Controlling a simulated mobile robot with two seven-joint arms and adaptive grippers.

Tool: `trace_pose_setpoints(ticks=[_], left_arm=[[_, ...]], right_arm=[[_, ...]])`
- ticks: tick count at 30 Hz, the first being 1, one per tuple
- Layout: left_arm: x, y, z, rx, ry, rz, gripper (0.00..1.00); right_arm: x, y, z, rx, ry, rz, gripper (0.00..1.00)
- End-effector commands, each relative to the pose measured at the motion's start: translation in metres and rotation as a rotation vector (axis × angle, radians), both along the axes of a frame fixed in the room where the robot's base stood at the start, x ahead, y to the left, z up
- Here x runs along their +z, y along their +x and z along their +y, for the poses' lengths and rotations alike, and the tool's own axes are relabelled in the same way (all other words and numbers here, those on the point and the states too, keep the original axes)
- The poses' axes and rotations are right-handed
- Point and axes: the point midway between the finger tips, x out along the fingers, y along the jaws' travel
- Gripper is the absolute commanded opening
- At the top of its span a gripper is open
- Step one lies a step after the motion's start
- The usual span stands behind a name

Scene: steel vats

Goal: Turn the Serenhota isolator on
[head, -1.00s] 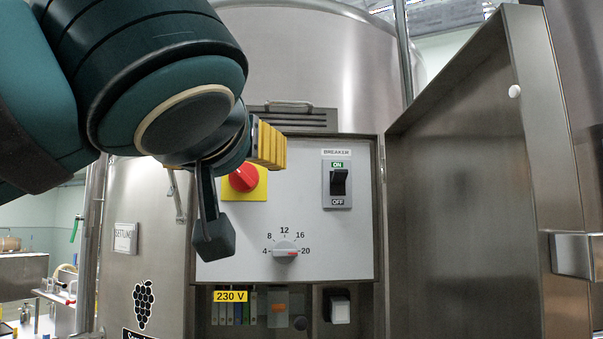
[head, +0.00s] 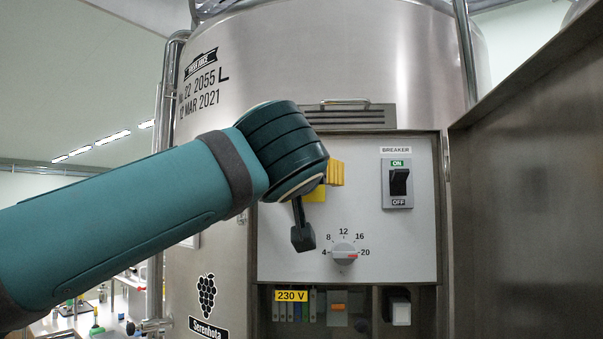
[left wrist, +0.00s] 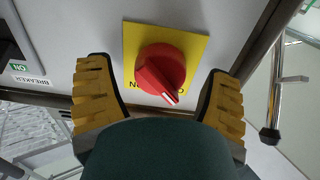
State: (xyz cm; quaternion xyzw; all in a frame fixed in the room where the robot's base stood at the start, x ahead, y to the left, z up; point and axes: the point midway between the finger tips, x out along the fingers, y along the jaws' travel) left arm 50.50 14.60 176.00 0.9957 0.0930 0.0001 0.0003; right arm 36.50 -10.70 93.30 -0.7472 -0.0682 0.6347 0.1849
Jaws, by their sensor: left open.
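The Serenhota isolator is a red rotary knob (left wrist: 160,70) on a square yellow plate (left wrist: 190,43) in the left wrist view. The white mark on the knob points to the lower right there; the lettering beside it is partly hidden. My left gripper (left wrist: 160,98) is open, with yellow ribbed fingers on either side of the knob and visible gaps to it. In the head view my left gripper (head: 319,205) is at the left part of the grey panel (head: 360,215). It hides the knob, and only part of the yellow plate shows. My right gripper is not in view.
A black breaker switch (head: 399,182) and a dial numbered 4 to 20 (head: 344,252) are on the same panel. An open steel door (head: 530,210) stands at the right. Below is a recess with a 230 V label (head: 291,296). The steel vat (head: 400,60) rises behind.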

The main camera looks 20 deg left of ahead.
Motion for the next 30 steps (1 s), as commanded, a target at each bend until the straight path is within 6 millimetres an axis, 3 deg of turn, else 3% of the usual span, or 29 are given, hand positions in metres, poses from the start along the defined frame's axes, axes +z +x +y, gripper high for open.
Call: trace_pose_setpoints(ticks=[3, 9, 22, 30], left_arm=[[-0.0002, -0.0001, -0.0001, 0.0, 0.0, 0.0, 0.8], [-0.0001, -0.0003, -0.0002, 0.0, 0.0, 0.0, 0.1], [-0.0001, -0.0002, 0.0001, 0.001, 0.028, 0.005, 0.09], [-0.0005, 0.0001, -0.0005, 0.001, 0.172, 0.037, 0.09]], right_arm=[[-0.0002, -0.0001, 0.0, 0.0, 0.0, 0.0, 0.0], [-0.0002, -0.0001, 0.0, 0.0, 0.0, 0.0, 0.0], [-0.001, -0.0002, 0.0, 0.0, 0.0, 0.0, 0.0], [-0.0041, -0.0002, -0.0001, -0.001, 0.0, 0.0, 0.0]])
